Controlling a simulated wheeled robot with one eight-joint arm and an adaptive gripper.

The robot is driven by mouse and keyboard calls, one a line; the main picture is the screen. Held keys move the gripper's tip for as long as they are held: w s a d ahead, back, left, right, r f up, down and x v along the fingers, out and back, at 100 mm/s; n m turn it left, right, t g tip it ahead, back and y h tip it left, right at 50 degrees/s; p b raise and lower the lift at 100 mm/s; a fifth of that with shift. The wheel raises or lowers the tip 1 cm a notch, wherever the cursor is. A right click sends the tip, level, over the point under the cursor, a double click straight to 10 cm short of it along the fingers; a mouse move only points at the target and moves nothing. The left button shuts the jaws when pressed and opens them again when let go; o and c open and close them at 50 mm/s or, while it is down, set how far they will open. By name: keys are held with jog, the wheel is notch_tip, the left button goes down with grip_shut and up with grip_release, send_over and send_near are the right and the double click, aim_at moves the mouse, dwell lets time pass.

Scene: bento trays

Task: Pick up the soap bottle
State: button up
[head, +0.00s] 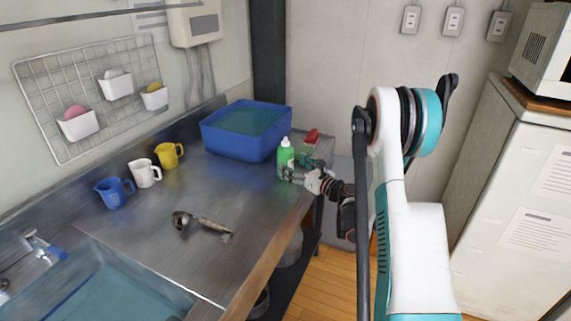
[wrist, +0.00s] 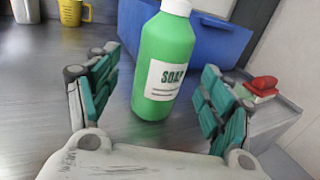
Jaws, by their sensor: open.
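The soap bottle (head: 285,158) is green with a white cap and stands upright on the steel counter near its right edge, in front of the blue tub. In the wrist view the soap bottle (wrist: 168,60) shows a white "SOAP" label and stands between my two open fingers, a little beyond the palm. My gripper (head: 298,176) reaches it from the right in the head view. In the wrist view my gripper (wrist: 155,105) is open, with a gap on each side of the bottle. The tip of the cap is cut off at the top of the wrist view.
A blue tub (head: 246,132) of water stands behind the bottle. A red thing (head: 312,136) sits right of it. Blue (head: 114,192), white (head: 145,173) and yellow (head: 169,155) mugs stand along the wall. A ladle (head: 200,222) lies mid-counter. A sink (head: 100,285) is at front left.

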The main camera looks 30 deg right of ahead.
aim_at(291, 164)
jog(key=x, duration=0.1)
jog(key=b+x, duration=0.1)
jog(key=x, duration=0.1)
jog(key=b+x, duration=0.1)
jog(key=shift+w+f, duration=0.3)
jog(key=shift+w, duration=0.1)
jog(key=shift+w+r, duration=0.1)
jog(key=shift+w, duration=0.25)
jog(key=c, duration=1.4)
